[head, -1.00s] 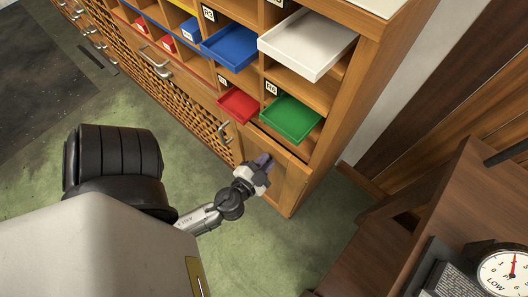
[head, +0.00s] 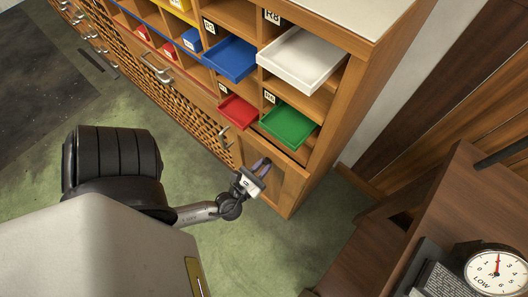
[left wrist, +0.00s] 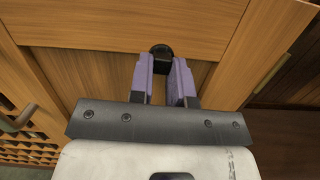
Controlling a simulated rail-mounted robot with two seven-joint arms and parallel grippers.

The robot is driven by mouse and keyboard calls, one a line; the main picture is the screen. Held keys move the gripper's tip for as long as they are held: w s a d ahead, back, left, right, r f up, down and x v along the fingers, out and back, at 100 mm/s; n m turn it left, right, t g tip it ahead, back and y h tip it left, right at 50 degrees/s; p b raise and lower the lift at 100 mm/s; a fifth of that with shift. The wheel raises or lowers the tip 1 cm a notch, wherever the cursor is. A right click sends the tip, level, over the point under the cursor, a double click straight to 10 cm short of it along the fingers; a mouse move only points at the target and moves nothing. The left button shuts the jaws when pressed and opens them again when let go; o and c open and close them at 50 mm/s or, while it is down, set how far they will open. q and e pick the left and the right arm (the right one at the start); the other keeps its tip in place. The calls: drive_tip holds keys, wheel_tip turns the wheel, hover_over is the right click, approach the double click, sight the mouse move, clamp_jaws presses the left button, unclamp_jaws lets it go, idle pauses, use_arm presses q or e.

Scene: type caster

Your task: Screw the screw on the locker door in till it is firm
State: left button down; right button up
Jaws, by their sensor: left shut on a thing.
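The locker door (head: 288,187) is a wooden panel at the lower right end of the cabinet, and it also fills the left wrist view (left wrist: 70,75). The screw (left wrist: 161,50) shows in the left wrist view as a round black head at the top of the door's recessed panel. My left gripper (head: 262,166) points at the door in the head view. Its two purple fingers (left wrist: 166,66) are shut on the screw head, one on each side. The screw's shaft is hidden, and the head view does not show the screw clearly. My right gripper is not in view.
Above the door, the red tray (head: 238,112), green tray (head: 288,127), blue tray (head: 229,60) and white tray (head: 306,60) stick out of the cabinet. A dark brown desk (head: 385,240) with a gauge (head: 497,271) stands at right. Green floor lies clear between.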

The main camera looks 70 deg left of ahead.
use_arm(q)
drive_tip(key=c, duration=1)
unclamp_jaws()
drive_tip(key=shift+s, duration=0.1)
drive_tip(key=p+v, duration=0.1)
drive_tip(key=v, duration=1.2)
drive_tip(key=shift+s, duration=0.35)
